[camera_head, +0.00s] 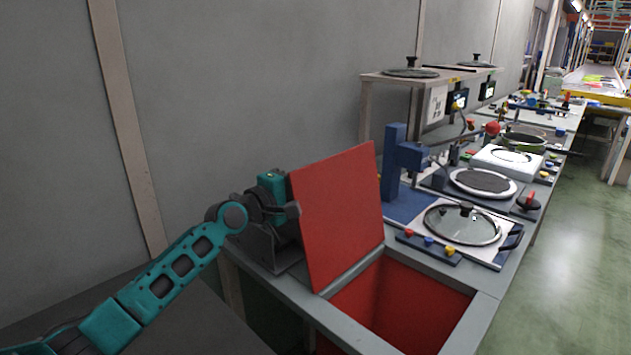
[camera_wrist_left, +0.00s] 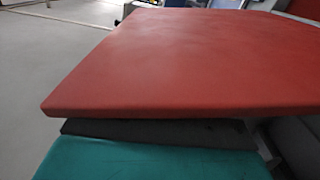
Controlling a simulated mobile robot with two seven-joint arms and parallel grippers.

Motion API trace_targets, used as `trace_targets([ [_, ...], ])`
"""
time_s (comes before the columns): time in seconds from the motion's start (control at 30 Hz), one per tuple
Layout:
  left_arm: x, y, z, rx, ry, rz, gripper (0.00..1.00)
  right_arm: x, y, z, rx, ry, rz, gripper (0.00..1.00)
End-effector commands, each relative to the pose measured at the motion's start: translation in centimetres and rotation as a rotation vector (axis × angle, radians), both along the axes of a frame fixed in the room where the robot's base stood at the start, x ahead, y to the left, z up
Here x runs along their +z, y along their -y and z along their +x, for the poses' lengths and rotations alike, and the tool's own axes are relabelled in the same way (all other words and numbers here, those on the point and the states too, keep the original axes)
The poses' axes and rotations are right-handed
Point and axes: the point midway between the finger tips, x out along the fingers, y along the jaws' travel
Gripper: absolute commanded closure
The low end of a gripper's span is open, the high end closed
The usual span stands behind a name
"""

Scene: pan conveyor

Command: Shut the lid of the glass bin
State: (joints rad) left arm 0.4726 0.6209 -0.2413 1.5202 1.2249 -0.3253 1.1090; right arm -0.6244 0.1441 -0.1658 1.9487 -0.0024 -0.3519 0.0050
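The red lid (camera_head: 340,215) of the bin stands raised on its hinge side, tilted up from the opening. The bin (camera_head: 425,290) is open, with red inner walls, set in the grey counter. My left gripper (camera_head: 291,212) is at the lid's left edge on its back side, close against it. Whether it touches is unclear, and its fingertips are partly hidden by the lid. In the left wrist view the lid (camera_wrist_left: 180,65) fills the upper part, just beyond a dark finger and the teal gripper body. My right gripper is not in view.
A glass-lidded pan (camera_head: 462,224) sits on the counter behind the bin, with coloured knobs (camera_head: 428,242) in front. A blue post (camera_head: 394,160) stands beside the lid. A shelf (camera_head: 425,75) and the grey wall are behind. Green floor at the right is clear.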

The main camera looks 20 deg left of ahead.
Motion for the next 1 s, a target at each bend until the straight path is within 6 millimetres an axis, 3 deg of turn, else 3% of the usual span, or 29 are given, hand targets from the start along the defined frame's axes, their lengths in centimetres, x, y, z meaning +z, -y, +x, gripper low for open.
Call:
trace_targets([
  [0.23,0.0,0.8,2.3,-0.001,0.000,-0.002,0.62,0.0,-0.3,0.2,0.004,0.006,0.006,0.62],
  [0.6,0.0,1.0,2.7,-0.001,0.000,0.000,0.62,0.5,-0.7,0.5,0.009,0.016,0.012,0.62],
  [1.0,-0.1,1.0,2.7,-0.001,-0.002,0.001,0.99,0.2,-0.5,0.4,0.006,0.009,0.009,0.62],
])
